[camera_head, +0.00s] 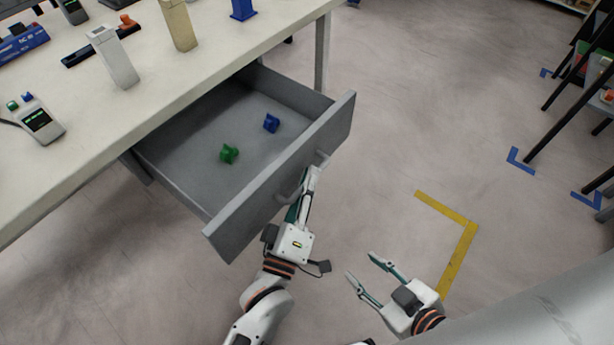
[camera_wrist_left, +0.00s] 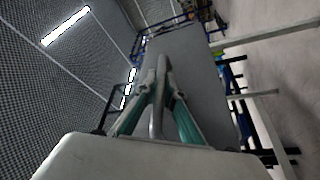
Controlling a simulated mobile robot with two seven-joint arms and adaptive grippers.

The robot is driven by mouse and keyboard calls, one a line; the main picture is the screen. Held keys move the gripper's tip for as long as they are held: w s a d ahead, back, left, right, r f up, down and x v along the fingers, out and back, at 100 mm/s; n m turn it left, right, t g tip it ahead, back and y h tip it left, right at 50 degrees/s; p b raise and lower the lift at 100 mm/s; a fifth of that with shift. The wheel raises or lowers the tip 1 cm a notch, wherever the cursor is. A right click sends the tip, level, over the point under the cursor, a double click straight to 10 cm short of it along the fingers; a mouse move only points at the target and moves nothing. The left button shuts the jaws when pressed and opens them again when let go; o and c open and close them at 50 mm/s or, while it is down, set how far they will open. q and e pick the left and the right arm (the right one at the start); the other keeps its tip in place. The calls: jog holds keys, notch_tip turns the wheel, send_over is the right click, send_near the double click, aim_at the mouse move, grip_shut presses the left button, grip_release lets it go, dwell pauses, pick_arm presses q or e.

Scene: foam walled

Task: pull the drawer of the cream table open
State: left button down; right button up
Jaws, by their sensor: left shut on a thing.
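The cream table (camera_head: 175,85) fills the upper left of the head view. Its grey drawer (camera_head: 285,180) stands well out from under the top, with its inside showing. A green piece (camera_head: 229,154) and a blue piece (camera_head: 271,123) lie on the drawer floor. My left gripper (camera_head: 306,185) is at the drawer front, shut on the drawer handle (camera_head: 321,158). The left wrist view shows the fingers (camera_wrist_left: 160,88) closed around the handle bar, with the grey drawer front (camera_wrist_left: 200,85) behind. My right gripper (camera_head: 372,276) is open and empty, low over the floor to the right.
Yellow tape (camera_head: 459,250) marks the floor. Open floor lies right of the drawer; dark-legged furniture (camera_head: 568,115) stands at far right.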

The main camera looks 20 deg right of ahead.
jog(key=shift+a, duration=0.1)
pick_arm(q)
jog(key=c, duration=2.4)
grip_release()
pick_arm(e)
jog(key=shift+w+r, duration=0.15)
jog(key=shift+w, duration=0.1)
pick_arm(q)
jog(key=shift+a, duration=0.1)
pick_arm(e)
jog(key=shift+a, duration=0.1)
pick_arm(q)
jog(key=shift+s+a+f, duration=0.1)
jog(key=shift+s, duration=0.1)
jog(key=v, duration=1.1)
jog(key=shift+s+a, duration=0.2)
pick_arm(e)
jog(key=shift+s, duration=0.1)
